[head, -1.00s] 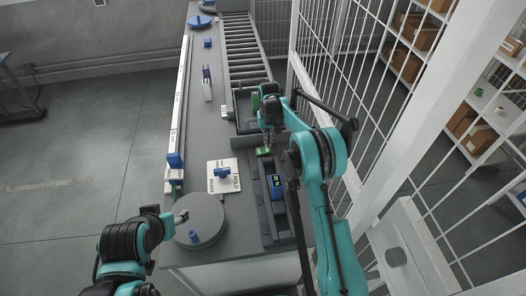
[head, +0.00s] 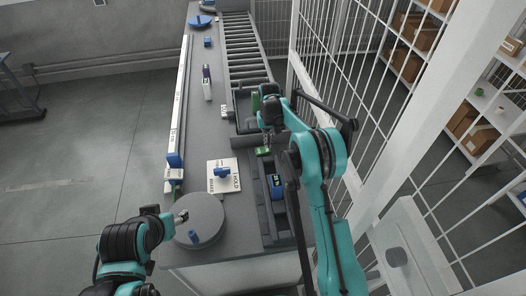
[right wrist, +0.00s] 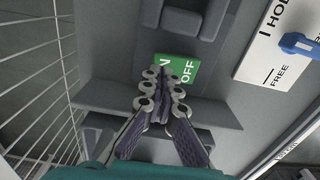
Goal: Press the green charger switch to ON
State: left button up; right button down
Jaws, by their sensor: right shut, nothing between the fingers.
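The green charger switch (head: 263,151) sits on the grey charger tray at the right side of the bench. In the right wrist view it is a green plate (right wrist: 186,69) with OFF and part of ON readable; fingertips cover some of it. My right gripper (head: 268,141) is shut and empty, its tips over the ON end in the right wrist view (right wrist: 164,74). I cannot tell whether they touch. A blue device (head: 277,187) lies in the grey charger tray (head: 265,222) in front of the switch. My left gripper (head: 182,216) is at the round grey disc, its jaws unclear.
A white HOLD/FREE plate (head: 233,185) with a blue lever (head: 221,172) lies left of the charger. The round grey disc (head: 207,211) is at the bench's near end. A roller conveyor (head: 240,45) runs behind. White wire fencing (head: 335,70) stands close on the right.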

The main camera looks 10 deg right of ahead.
jog(key=shift+f+b, duration=0.7)
jog(key=shift+f, duration=0.35)
dwell(0.4)
jog(key=shift+r+p, duration=1.8)
jog(key=shift+r, duration=1.75)
